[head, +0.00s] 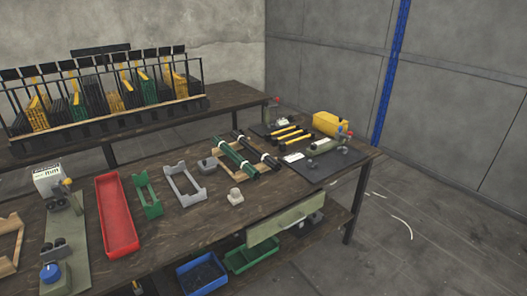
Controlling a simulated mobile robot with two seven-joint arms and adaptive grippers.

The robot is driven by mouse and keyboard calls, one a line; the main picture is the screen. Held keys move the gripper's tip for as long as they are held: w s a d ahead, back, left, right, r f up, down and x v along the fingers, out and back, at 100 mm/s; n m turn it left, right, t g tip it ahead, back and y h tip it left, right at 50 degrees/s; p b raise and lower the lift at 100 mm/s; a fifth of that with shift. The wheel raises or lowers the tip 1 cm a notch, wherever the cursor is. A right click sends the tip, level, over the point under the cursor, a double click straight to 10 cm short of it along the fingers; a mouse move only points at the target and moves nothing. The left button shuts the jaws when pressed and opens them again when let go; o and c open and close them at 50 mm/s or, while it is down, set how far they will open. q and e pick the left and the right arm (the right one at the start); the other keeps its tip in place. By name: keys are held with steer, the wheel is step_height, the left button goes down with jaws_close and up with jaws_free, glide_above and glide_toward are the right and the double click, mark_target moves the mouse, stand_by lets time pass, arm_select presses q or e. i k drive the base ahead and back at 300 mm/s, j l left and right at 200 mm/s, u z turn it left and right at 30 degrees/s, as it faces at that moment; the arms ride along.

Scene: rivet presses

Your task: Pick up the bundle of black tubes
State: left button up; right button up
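A bundle of black tubes (257,149) lies on the workbench (160,240) in the head view, right of the middle. It lies slantwise, right beside a bundle of green tubes (236,158). Both bundles rest on a light wooden holder (222,169). Whether the two bundles touch I cannot tell. Neither of my grippers is in view.
Yellow-and-black tubes (287,134) and a yellow box (330,123) lie farther right. Grey cradles (184,184), a green cradle (148,195) and a red tray (117,216) are to the left. A rack of bundles (105,95) stands behind.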

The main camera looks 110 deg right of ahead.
mark_target(259, 153)
steer(key=z, duration=3.6)
steer(key=i+l, duration=0.2)
steer(key=l, duration=0.15)
steer(key=i+l, duration=0.2)
steer(key=l, duration=0.15)
steer(key=i+l, duration=0.15)
steer(key=l, duration=0.2)
steer(key=i+l, duration=0.2)
steer(key=l, duration=0.15)
